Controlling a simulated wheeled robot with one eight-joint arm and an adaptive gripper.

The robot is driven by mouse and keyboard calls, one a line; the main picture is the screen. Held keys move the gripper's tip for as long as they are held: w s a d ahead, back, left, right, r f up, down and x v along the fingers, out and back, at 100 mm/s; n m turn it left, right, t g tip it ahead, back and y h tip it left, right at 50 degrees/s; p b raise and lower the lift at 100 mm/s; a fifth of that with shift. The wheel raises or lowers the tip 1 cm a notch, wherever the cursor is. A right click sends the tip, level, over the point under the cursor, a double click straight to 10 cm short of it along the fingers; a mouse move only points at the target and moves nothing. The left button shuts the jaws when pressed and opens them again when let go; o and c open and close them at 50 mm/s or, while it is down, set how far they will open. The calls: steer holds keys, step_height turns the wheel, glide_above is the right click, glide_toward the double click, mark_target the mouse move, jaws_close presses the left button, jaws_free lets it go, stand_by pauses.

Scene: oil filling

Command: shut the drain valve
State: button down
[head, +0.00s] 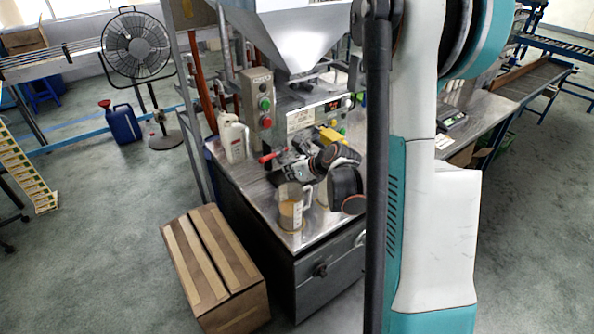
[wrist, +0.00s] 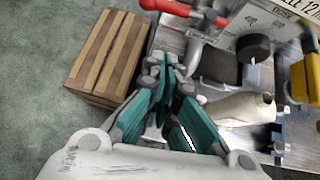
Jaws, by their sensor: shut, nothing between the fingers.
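The red valve handle (wrist: 185,10) lies across the top of the wrist view on a grey metal stem, just beyond my fingertips. In the head view a red handle (head: 268,157) shows at the machine's front, just left of my gripper (head: 287,168). My gripper, with teal fingers, also fills the lower middle of the wrist view (wrist: 168,72). It is shut and empty, with a visible gap between its tips and the red handle. I cannot tell the valve's flow state. A clear jug (head: 291,211) with brown liquid stands on the steel top below my gripper.
A cardboard box (head: 213,270) stands on the floor at the machine's front left. A white bottle (head: 233,138) stands at the left of the steel top. A control box (head: 258,100) and hopper (head: 300,32) rise behind. A yellow part (wrist: 312,75) is at right.

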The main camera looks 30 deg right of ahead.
mark_target(275, 156)
steer(key=w, duration=0.6)
steer(key=shift+a+f, duration=0.4)
steer(key=shift+f, duration=0.05)
steer(key=shift+w+a+r+b, duration=0.2)
steer(key=shift+w+b, duration=0.15)
steer(key=shift+w, duration=0.3)
